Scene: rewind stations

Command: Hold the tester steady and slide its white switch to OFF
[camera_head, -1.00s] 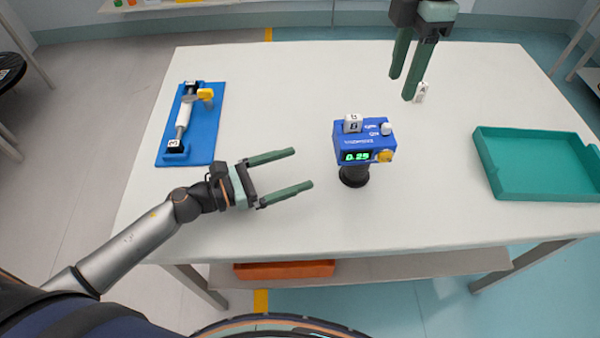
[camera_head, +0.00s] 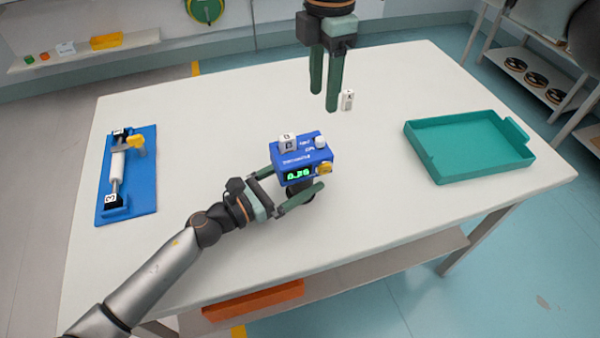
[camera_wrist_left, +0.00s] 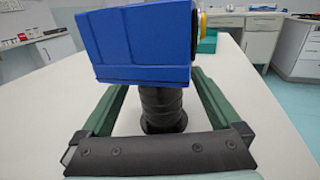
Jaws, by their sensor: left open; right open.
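The blue tester (camera_head: 301,160) stands upright on its black stem and round foot near the middle of the table. It has a lit green display, a yellow knob (camera_head: 324,168), a white switch (camera_head: 320,142) on top and a white marked block (camera_head: 287,141). My left gripper (camera_head: 294,188) is open, its fingers on either side of the tester's black stem (camera_wrist_left: 163,105), below the blue body; the left wrist view shows gaps beside the stem. My right gripper (camera_head: 324,95) is open and empty above the table, behind the tester, pointing down.
A blue board (camera_head: 145,195) with a white cylinder and yellow piece lies at the left. A teal tray (camera_head: 470,148) sits at the right. A small white marked block (camera_head: 347,99) stands beyond the tester. An orange bin (camera_head: 253,299) is on the lower shelf.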

